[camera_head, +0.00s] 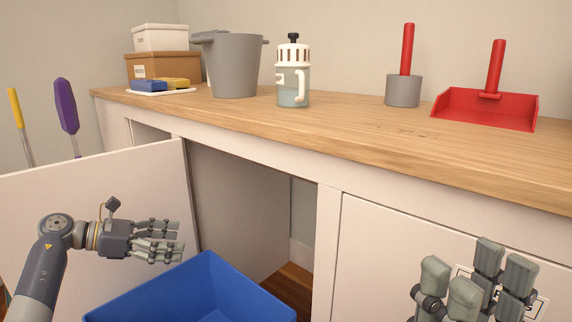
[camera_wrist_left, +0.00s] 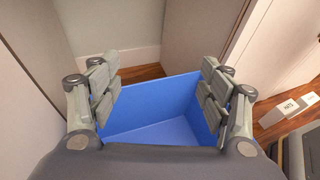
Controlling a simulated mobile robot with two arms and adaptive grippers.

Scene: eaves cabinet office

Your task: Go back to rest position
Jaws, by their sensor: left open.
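My left gripper (camera_head: 182,240) reaches in from the left in the head view, above the left side of a blue bin (camera_head: 205,275). Its fingers are apart with nothing held. In the left wrist view the left gripper's fingers (camera_wrist_left: 160,95) stand on both sides, and the blue bin (camera_wrist_left: 150,100) shows between and beyond them, empty as far as I see. My right gripper (camera_head: 475,285) is at the lower right in front of the cabinet, fingers up and spread, nothing visible between them. Its wrist is out of the frame.
The open cabinet door (camera_head: 100,200) stands behind my left arm, by the open compartment (camera_head: 240,195). The wooden counter (camera_head: 340,130) holds a grey bucket (camera_head: 236,65), a jug (camera_head: 293,85), a grey pot (camera_head: 403,90) and a red dustpan (camera_head: 485,108). A labelled box (camera_wrist_left: 288,108) sits right.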

